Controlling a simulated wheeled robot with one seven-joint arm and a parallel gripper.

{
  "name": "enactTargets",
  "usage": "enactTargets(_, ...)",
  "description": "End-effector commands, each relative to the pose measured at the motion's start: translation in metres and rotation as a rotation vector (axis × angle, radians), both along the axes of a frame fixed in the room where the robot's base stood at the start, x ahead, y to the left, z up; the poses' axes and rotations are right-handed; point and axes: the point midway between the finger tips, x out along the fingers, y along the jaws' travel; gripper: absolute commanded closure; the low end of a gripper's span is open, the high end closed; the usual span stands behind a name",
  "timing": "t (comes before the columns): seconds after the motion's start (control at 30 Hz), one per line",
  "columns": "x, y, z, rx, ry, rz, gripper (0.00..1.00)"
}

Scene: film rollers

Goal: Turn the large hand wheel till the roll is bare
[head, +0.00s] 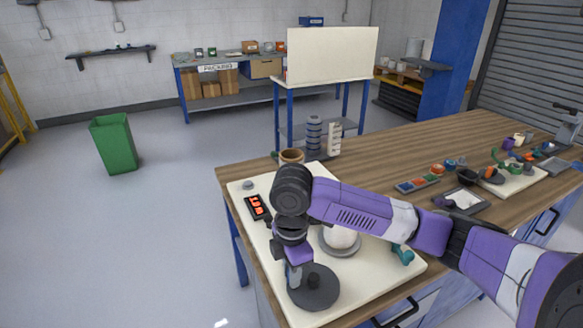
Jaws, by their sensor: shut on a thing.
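A dark grey disc, which looks like the large hand wheel (322,292), lies flat near the front left of a cream board (380,290). My gripper (294,280) points down over the wheel's left part. It is shut on the wheel's handle, which is mostly hidden by the fingers. A white rounded roll (341,238) sits on a grey round base behind the wheel, partly hidden by my arm. How much film is on it cannot be told. A teal crank-like part (403,255) stands at the board's right side.
A black box with red digits (257,208) and a brown round pot (291,156) stand at the board's left and back. Grey stacked discs (314,134) stand behind. Small coloured parts (418,184) and trays lie to the right on the wooden bench (400,154).

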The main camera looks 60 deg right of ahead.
Motion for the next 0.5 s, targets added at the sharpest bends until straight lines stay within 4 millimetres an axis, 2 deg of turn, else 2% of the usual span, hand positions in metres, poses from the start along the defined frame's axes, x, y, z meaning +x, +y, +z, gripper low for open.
enactTargets(0.1,-0.0039,0.0069,-0.0008,0.002,0.007,0.002,1.0)
enactTargets(0.5,-0.0058,0.009,-0.0009,0.0,0.002,0.0,1.0)
